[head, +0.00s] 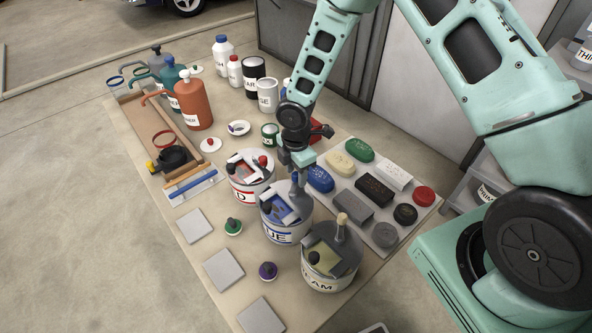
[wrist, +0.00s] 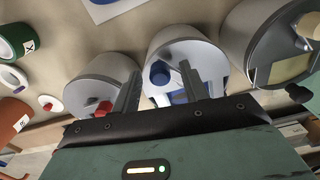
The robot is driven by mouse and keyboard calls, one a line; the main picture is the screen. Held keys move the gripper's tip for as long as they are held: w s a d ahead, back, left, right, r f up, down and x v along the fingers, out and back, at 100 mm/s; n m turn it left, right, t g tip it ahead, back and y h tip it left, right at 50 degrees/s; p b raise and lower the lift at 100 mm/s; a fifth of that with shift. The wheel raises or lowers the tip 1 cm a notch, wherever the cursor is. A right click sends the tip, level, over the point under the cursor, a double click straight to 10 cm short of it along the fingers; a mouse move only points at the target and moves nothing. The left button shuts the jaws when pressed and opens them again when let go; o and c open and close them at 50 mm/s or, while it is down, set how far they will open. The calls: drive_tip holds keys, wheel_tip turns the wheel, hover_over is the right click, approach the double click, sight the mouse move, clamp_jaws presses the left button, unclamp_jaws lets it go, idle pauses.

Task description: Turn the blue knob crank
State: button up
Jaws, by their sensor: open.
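The blue-labelled can (head: 286,231) stands in the middle of a row of three, with an open lid showing blue inside. Its blue knob (wrist: 160,73) shows in the wrist view between my fingers, on top of the can (wrist: 187,52). My gripper (head: 297,176) is over this can, pointing down, and hides part of the crank in the head view. In the wrist view my gripper (wrist: 160,72) is open, with one finger on each side of the knob. I cannot tell whether either finger touches it.
The red-labelled can (head: 246,188) stands close behind left, and the cream-labelled can (head: 328,277) close in front right. A tray of blocks (head: 380,232) lies to the right. Pale square tiles (head: 222,270) and small knobs lie to the left. Pump bottles (head: 194,105) stand farther back.

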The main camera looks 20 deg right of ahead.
clamp_jaws()
